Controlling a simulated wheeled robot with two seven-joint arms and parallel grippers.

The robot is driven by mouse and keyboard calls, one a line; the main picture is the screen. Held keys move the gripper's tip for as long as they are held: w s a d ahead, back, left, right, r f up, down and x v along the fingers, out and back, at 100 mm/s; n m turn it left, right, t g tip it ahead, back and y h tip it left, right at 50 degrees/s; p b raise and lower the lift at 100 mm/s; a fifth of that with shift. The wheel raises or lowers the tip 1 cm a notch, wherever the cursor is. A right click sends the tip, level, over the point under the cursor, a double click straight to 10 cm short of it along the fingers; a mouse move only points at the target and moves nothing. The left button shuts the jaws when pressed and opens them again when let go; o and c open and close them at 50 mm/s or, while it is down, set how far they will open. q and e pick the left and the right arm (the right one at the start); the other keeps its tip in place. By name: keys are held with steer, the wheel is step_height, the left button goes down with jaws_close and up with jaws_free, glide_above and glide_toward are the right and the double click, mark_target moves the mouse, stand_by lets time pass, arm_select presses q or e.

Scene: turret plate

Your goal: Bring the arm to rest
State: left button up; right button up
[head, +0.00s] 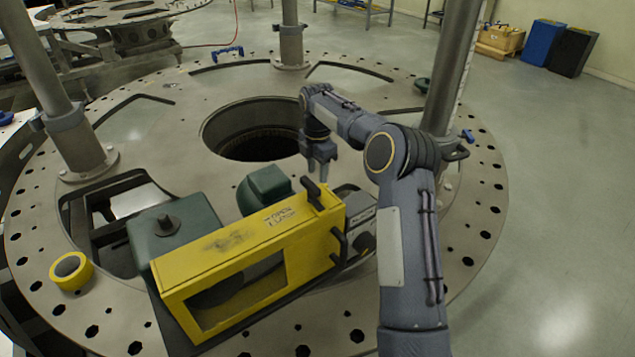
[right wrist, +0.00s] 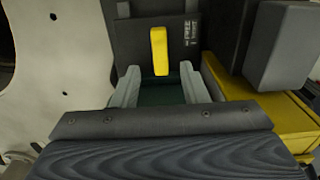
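My right gripper (head: 319,172) hangs fingers-down above the turret plate (head: 465,255), just behind the yellow housing (head: 250,250) and right of the round central opening. In the right wrist view its two fingers (right wrist: 158,88) stand apart, with no object clearly held between them. Dark green shows in the gap. A yellow bar (right wrist: 159,50) on a dark labelled panel (right wrist: 130,42) lies beyond the fingertips. The yellow housing also shows at the right of the wrist view (right wrist: 250,112). My right arm reaches in from the bottom right. My left gripper is not in view.
Green units (head: 175,235) sit beside the yellow housing. A yellow tape roll (head: 71,271) lies on the plate at left. Steel posts (head: 291,40) rise from the plate. The central opening (head: 250,130) is wide. The floor (head: 560,200) at right is clear.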

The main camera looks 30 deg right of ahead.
steer(key=shift+r, duration=1.2)
